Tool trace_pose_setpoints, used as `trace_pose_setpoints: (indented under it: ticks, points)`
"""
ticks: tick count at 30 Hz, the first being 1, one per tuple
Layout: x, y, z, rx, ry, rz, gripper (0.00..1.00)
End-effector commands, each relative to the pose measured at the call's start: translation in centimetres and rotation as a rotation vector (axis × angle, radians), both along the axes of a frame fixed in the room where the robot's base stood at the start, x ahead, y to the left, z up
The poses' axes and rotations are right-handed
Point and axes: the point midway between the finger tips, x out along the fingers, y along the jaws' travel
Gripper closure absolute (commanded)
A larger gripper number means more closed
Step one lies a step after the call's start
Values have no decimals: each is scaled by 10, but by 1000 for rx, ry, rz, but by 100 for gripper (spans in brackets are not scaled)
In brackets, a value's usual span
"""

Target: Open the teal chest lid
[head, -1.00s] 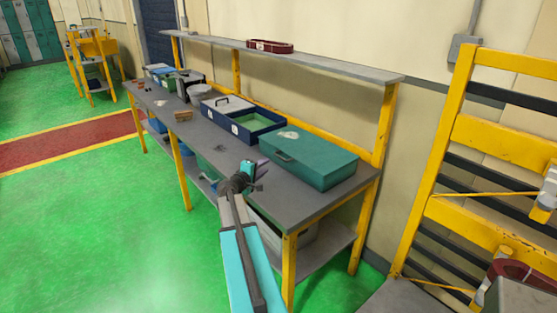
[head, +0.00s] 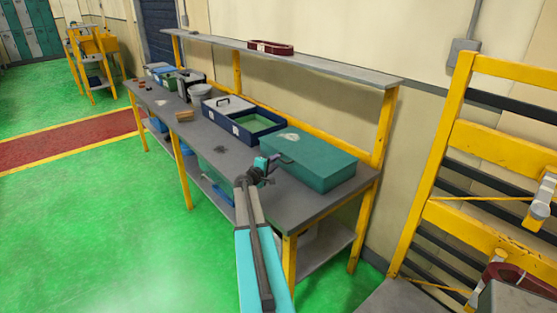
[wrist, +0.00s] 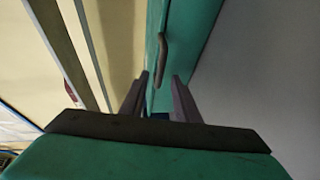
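The teal chest (head: 318,165) sits on the right end of the grey workbench with its lid down. Its dark handle (wrist: 162,58) is on the front face, and in the wrist view it lies just beyond my fingertips, roughly in line with the gap between them. My gripper (head: 268,166) is at the chest's front left side, close to the handle. In the wrist view my gripper (wrist: 160,88) shows two dark fingers standing apart, with nothing between them. Whether a fingertip touches the chest cannot be told.
A blue open-topped box (head: 258,126) stands left of the chest. A shelf (head: 300,62) with a red ring-like part (head: 270,47) runs above the bench.

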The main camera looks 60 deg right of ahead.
Motion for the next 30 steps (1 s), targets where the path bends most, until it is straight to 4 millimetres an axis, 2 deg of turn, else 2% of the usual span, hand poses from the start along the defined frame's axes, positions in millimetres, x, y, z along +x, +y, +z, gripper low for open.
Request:
trace_pose_setpoints:
  ticks: [6,15,28,30]
  points:
    - [2,-23,-3,0,1,-1,71]
    - [3,-44,-7,-1,1,-2,71]
    - [2,-48,-9,0,1,-2,71]
    - [2,-48,-9,0,0,-2,81]
